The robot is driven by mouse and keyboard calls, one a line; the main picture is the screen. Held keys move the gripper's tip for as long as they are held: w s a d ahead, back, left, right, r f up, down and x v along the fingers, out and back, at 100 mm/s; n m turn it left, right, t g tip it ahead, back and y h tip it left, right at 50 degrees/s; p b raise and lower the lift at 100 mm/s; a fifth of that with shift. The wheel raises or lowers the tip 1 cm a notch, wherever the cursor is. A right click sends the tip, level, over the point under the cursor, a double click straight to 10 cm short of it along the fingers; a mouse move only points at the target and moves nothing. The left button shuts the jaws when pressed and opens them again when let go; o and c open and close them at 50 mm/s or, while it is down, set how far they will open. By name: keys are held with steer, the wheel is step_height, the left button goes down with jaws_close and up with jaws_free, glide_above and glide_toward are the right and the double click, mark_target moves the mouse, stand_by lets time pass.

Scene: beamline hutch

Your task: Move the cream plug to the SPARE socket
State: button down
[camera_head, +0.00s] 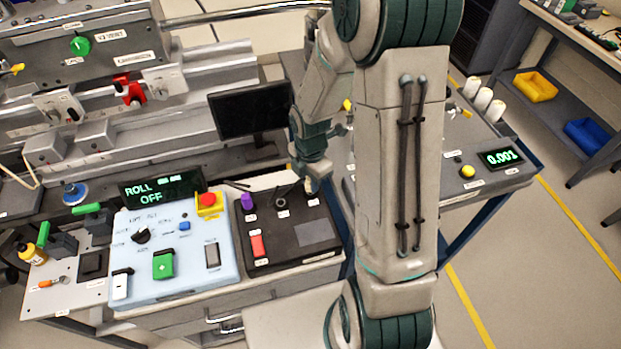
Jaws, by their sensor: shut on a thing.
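My gripper (308,184) points down over the back right corner of the black panel (290,262). It is shut on a small pale piece at its fingertips, which looks like the cream plug (311,187). The arm and fingers hide most of it, and I cannot tell whether it sits in a socket or is just above the panel. A purple plug (247,200) stands at the panel's back left, and a dark round part (281,202) stands between it and my gripper. The small white labels are too small to read, so I cannot tell which is SPARE.
A red switch (258,246) is on the panel's front left. A pale blue control box (190,275) with a red stop button (208,199) stands left of it. A dark monitor (250,112) stands behind the panel. My arm blocks the view to the right.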

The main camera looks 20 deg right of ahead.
steer(key=shift+f+b, duration=0.45)
steer(key=shift+f, duration=0.1)
stand_by(0.8)
steer(key=c, duration=1.1)
jaws_free()
steer(key=shift+c, duration=0.2)
step_height(320, 180, up, 14)
steer(key=s+r+m+t, duration=0.1)
steer(key=s+r+m, duration=0.3)
steer(key=s+m, duration=0.3)
steer(key=s+r+m+t, duration=0.2)
steer(key=s+r+m, duration=0.2)
steer(key=m, duration=1.1)
steer(key=s, duration=0.3)
steer(key=shift+s+r+m, duration=0.2)
steer(key=shift+s+m, duration=0.05)
steer(key=shift+m, duration=0.05)
